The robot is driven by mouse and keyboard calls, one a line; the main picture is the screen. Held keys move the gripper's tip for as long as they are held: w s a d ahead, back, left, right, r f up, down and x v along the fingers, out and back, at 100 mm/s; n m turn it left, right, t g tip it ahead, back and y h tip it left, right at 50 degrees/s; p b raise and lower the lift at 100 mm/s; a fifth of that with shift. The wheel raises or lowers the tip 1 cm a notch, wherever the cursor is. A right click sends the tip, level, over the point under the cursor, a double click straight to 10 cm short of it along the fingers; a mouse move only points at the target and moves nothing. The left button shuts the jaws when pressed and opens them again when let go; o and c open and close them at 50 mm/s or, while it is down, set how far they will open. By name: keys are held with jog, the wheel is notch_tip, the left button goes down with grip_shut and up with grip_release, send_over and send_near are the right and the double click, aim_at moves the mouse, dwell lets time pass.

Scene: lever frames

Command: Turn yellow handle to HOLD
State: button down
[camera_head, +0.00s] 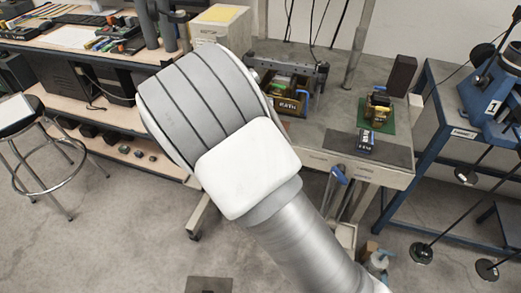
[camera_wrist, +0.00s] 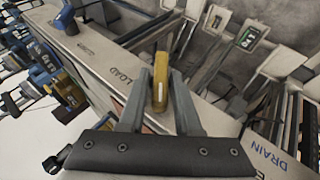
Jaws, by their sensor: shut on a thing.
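The yellow handle (camera_wrist: 160,68) stands between the two grey fingers of my gripper (camera_wrist: 160,88) in the wrist view, and the fingers are shut on it. Its lower end shows past the fingers; where it joins its mount is hidden. The word DRAIN (camera_wrist: 269,160) is at the lower right. I cannot make out a HOLD mark. In the head view my arm covers the middle, and neither my gripper nor the yellow handle can be made out.
A blue handle (camera_wrist: 66,20) is on the panel at the upper left of the wrist view. In the head view a workbench (camera_head: 335,150) carries several small boxes, and another blue handle (camera_head: 340,175) hangs at its front. A stool (camera_head: 35,150) stands at left on open floor.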

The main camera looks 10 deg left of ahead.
jog(key=shift+h, duration=0.8)
jog(key=c, duration=0.8)
grip_release()
jog(key=shift+f, duration=0.1)
jog(key=shift+a, duration=0.1)
jog(key=p+v, duration=0.1)
jog(key=v, duration=1.6)
jog(key=shift+a, duration=0.2)
